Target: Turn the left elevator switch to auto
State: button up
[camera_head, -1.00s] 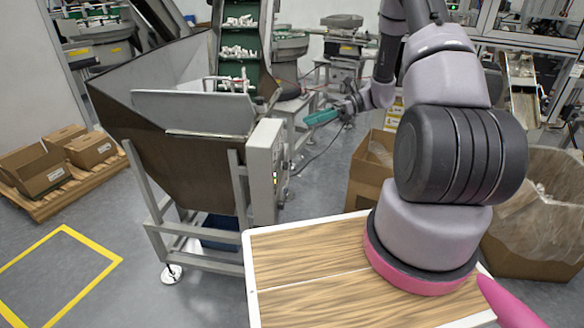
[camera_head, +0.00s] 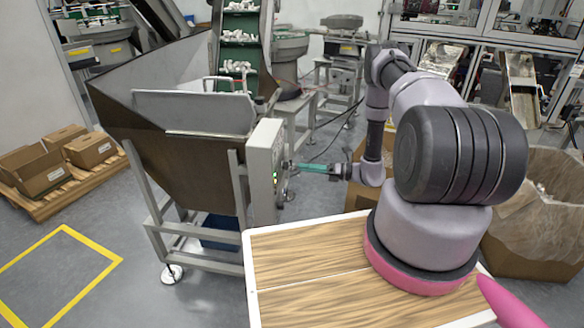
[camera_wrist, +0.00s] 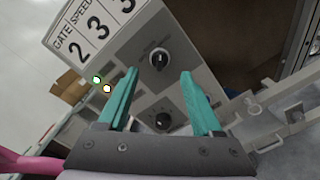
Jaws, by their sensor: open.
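The grey control box (camera_head: 262,165) stands on the right side of the hopper frame; its switch face is turned mostly away in the head view. In the wrist view the tilted panel (camera_wrist: 135,47) shows a black upper knob (camera_wrist: 159,60) with a pale mark and a black lower knob (camera_wrist: 163,121). I cannot read which knob is the elevator switch or its position. My gripper (camera_head: 298,167) is just right of the box face. Its teal fingers are open and empty in the wrist view (camera_wrist: 159,74), one on either side of the knobs' line, apparently not touching the upper knob.
The hopper (camera_head: 185,165) and green elevator belt (camera_head: 240,50) stand behind the box. A wooden-topped table (camera_head: 310,260) is in front.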

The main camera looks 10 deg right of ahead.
aim_at(285, 166)
jog(key=shift+x, duration=2.8)
grip_shut()
